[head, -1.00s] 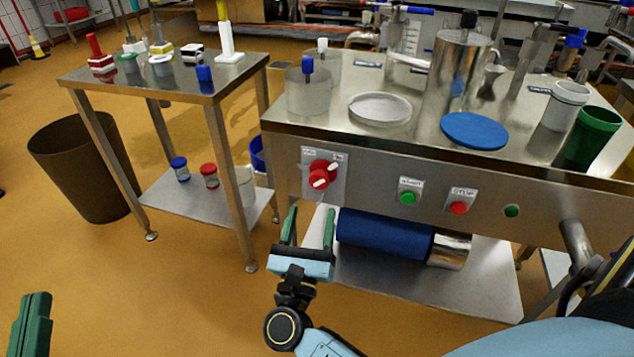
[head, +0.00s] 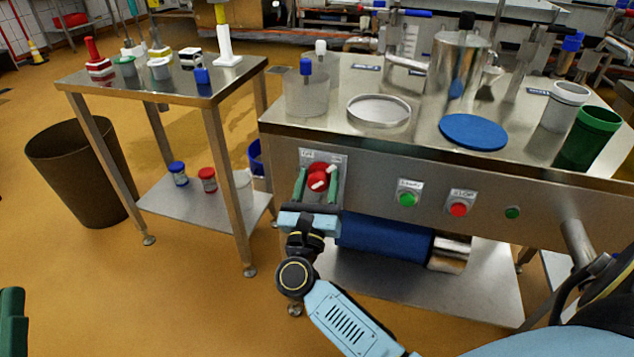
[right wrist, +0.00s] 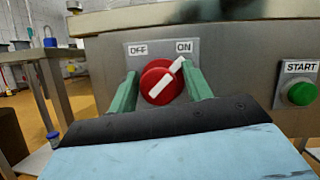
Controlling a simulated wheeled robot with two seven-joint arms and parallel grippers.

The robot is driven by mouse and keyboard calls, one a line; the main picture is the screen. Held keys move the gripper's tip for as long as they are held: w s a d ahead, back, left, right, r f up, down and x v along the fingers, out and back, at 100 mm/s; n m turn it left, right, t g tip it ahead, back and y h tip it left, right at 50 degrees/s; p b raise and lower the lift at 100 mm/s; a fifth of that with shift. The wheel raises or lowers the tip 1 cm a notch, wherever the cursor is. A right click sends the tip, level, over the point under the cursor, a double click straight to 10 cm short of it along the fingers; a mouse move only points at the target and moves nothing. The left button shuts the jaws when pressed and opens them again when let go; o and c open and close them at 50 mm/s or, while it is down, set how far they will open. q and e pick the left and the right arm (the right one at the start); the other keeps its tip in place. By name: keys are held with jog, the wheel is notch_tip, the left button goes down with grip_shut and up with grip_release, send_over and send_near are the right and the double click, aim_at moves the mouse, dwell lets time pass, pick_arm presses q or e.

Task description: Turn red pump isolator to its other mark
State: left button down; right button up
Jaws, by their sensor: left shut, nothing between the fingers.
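The red pump isolator (head: 316,181) is a round red knob with a white bar, on a plate on the front of the steel table. In the right wrist view the knob (right wrist: 151,77) has its bar slanting up right toward the ON label (right wrist: 184,47); the OFF label (right wrist: 138,50) is at upper left. My right gripper (head: 318,173) is open, with its green fingers on either side of the knob; I cannot tell whether they touch it. It also shows in the right wrist view (right wrist: 160,73). My left gripper (head: 12,318) is shut and empty at the lower left edge, far from the isolator.
A green START button (head: 408,199) and a red STOP button (head: 459,209) sit right of the isolator. A blue cylinder (head: 385,237) lies below the panel. A side table (head: 160,88) and a brown bin (head: 75,172) stand left. Floor between is clear.

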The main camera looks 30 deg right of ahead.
jog(key=shift+a, duration=0.1)
jog(key=c, duration=0.4)
